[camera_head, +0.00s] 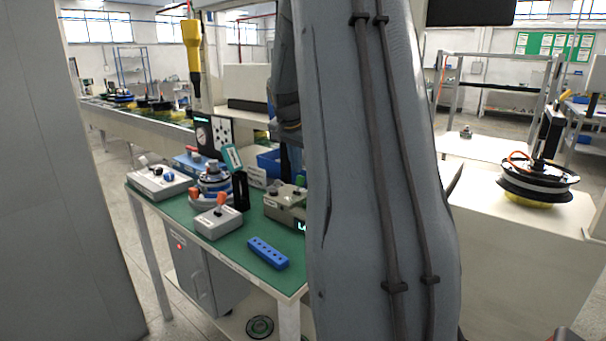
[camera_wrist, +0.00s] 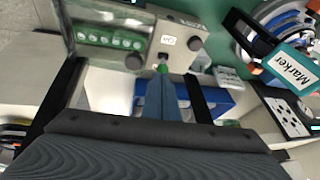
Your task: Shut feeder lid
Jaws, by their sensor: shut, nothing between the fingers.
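The beige-grey feeder box (camera_head: 285,204) stands on the green-topped workbench, partly hidden by my arm in the head view. In the wrist view the feeder (camera_wrist: 178,38) fills the top middle, with dark knobs and a small white label. A pale-framed section with a row of green parts (camera_wrist: 108,38) shows at its left; I cannot tell whether the lid there is open or shut. My gripper (camera_wrist: 163,72) shows as narrow blue-grey fingers held together, empty, with the tips overlapping the feeder's near edge in the picture. Contact cannot be told. My arm hides the gripper in the head view.
A blue block with holes (camera_head: 268,252) lies near the bench's front edge. A grey box with orange-red controls (camera_head: 219,222) and a hub motor (camera_head: 214,180) stand left of the feeder. A teal marker box (camera_wrist: 292,68) is at the wrist view's right. Blue bins (camera_head: 268,163) stand behind.

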